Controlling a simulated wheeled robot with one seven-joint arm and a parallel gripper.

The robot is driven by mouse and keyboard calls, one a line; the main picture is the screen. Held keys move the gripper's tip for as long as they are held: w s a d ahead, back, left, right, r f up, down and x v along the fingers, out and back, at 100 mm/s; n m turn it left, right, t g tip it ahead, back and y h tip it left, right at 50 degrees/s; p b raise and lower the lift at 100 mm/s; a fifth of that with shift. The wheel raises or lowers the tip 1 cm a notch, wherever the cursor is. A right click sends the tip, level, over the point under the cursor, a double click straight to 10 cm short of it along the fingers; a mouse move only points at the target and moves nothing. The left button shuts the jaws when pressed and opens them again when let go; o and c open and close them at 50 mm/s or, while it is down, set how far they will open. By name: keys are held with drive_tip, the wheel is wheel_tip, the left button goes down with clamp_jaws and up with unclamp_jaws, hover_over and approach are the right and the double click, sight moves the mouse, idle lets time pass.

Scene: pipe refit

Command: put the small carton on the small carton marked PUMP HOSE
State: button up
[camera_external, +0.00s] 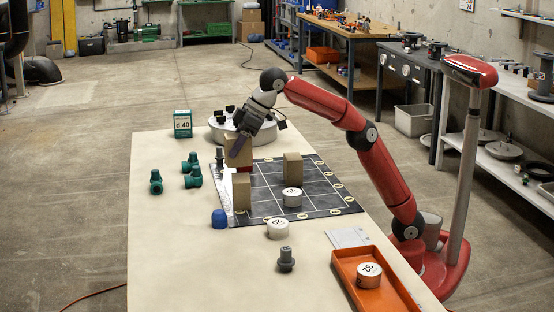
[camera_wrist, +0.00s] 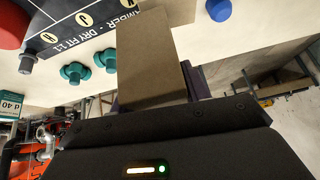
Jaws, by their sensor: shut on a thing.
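My gripper (camera_external: 240,143) is shut on a small plain brown carton (camera_external: 236,156), above the far left part of the dark gridded mat. In the wrist view this carton (camera_wrist: 150,62) sits between the fingers. A second small carton (camera_external: 241,192) stands upright at the mat's left edge, in front of and below the held one. A third small carton (camera_external: 292,167) stands upright near the mat's middle. A brown face (camera_wrist: 168,11) shows behind the held carton in the wrist view; I cannot tell which carton it is. No PUMP HOSE marking is readable on any carton.
A red object (camera_external: 246,168) is partly hidden behind the held carton. White round tins stand on the mat (camera_external: 292,197) and near it (camera_external: 278,229). Green fittings (camera_external: 193,178) and a blue cap (camera_external: 219,219) lie left of the mat. An orange tray (camera_external: 345,272) is at front right.

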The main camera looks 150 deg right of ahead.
drive_tip(key=shift+f+b, duration=0.7)
drive_tip(key=shift+f, duration=0.65)
drive_tip(key=o, duration=1)
drive_tip(key=shift+f, duration=0.1)
drive_tip(key=shift+r, duration=0.25)
drive_tip(key=shift+p+v, duration=1)
drive_tip(key=shift+v, duration=4.95)
